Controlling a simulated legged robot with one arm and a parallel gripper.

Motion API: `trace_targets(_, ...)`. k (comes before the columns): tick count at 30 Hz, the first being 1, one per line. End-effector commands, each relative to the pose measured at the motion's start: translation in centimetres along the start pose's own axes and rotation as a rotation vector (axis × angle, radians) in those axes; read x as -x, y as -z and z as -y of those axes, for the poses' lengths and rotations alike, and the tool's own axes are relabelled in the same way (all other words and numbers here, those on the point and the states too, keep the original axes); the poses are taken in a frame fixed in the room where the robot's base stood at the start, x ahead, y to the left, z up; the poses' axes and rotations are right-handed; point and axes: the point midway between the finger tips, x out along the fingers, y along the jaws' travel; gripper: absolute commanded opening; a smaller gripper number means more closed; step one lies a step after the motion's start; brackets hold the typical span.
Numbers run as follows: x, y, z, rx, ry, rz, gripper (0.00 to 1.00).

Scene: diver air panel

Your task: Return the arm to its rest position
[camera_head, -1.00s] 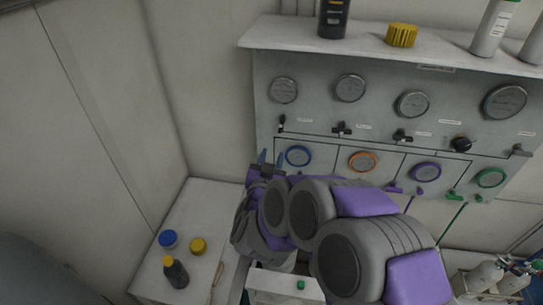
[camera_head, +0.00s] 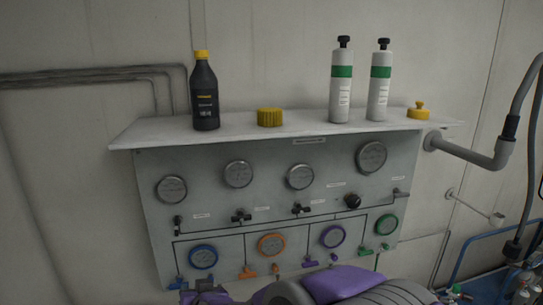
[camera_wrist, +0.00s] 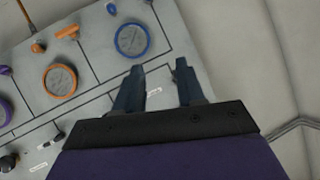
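My gripper (camera_wrist: 160,76) shows in the wrist view with its two dark blue fingers apart and nothing between them. The air panel (camera_wrist: 105,70) lies beyond the fingers, with the blue-ringed gauge (camera_wrist: 132,39) just past the left fingertip and the orange-ringed gauge (camera_wrist: 60,80) to its left. In the head view my purple and grey arm (camera_head: 345,285) is low at the bottom edge, in front of the lower part of the panel (camera_head: 215,215). The gripper end is small there, below the blue-ringed gauge (camera_head: 203,257), partly cut off.
A shelf (camera_head: 290,133) above the panel holds a dark bottle (camera_head: 205,97), a yellow brush-like block (camera_head: 270,118), two white-green cylinders (camera_head: 341,85) and a yellow cap (camera_head: 418,110). A grey pipe (camera_head: 465,152) runs at the right.

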Motion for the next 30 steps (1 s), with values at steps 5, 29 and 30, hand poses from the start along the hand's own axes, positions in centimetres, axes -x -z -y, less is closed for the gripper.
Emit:
trace_targets(5,3.7,-4.0,-4.0,0.005,-0.007,0.195,0.39)
trace_targets(29,32.8,-26.9,-19.0,-0.245,-0.44,1.098,0.39)
trace_targets(30,33.4,-27.2,-19.0,-0.255,-0.449,1.115,0.39)
